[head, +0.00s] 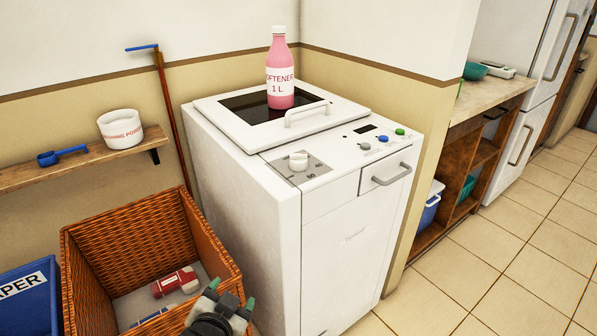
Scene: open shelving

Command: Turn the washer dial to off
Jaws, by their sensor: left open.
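The white washer (345,235) stands in the middle of the head view against the wall corner. Its round white dial (298,161) sits on a grey marked plate (311,172) at the front left of the top panel. The dial's markings are too small to read surely, so its setting cannot be told. My left gripper (231,294) is at the bottom of the view, its green-tipped fingers apart and empty. It is well below the dial, in front of the wicker basket and left of the washer front. My right gripper is not in view.
A pink softener bottle (280,75) stands on the washer's lid (225,110), behind the dial. A drawer handle (392,175) juts from the front. The wicker basket (215,245) fills the lower left. A wooden shelf (95,162) holds a white tub. Tiled floor is clear at right.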

